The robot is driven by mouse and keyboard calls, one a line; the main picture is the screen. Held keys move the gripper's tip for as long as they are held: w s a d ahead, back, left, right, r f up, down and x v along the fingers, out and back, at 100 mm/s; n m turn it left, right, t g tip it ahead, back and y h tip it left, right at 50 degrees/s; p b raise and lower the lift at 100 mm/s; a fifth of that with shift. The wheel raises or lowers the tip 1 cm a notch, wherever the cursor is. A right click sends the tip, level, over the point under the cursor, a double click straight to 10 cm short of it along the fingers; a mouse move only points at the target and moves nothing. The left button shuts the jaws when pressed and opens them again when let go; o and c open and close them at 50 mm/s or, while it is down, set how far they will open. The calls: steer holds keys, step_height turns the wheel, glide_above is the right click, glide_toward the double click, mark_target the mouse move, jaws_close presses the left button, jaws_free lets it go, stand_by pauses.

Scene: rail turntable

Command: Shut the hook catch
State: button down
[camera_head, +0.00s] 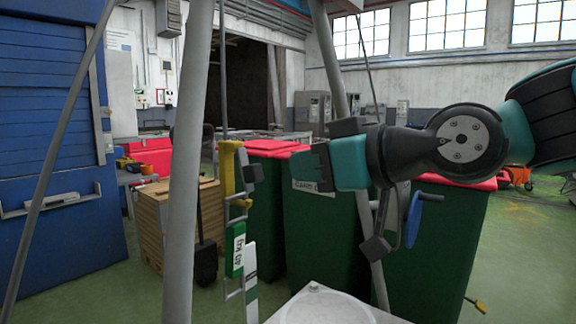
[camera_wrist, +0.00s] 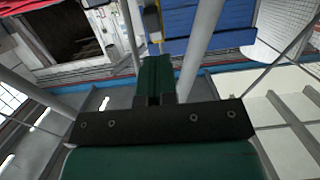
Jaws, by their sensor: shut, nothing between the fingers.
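A yellow bracket-like piece (camera_head: 229,168) hangs upright below a thin rod, left of centre in the head view. In the wrist view my gripper (camera_wrist: 155,78) is shut and empty.
Grey poles (camera_head: 190,150) stand left and right of the hanging piece. A blue disc with a crank handle (camera_head: 414,218) is below my arm. Green bins with red lids (camera_head: 325,230), a wooden crate (camera_head: 180,225) and a blue cabinet (camera_head: 55,240) stand behind.

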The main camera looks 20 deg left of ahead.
steer(key=f+v, duration=0.1)
steer(key=v, duration=0.6)
steer(key=shift+d+f+b, duration=0.3)
steer(key=shift+d+f, duration=0.1)
steer(key=shift+f, duration=0.1)
steer(key=s+d+f+m+g+h, duration=0.3)
steer(key=s+d+f+h, duration=0.2)
steer(key=s+d+f, duration=0.3)
steer(key=s+d+f+m+g+h, duration=0.25)
steer(key=s+d+f+h, duration=0.35)
steer(key=f, duration=0.5)
step_height(320, 180, up, 19)
steer(key=d+m+y+p, duration=0.1)
steer(key=d+p, duration=0.1)
steer(key=p, duration=1.7)
steer(key=shift+s+d+f, duration=0.15)
steer(key=shift+s+d, duration=0.05)
steer(key=shift+d, duration=0.15)
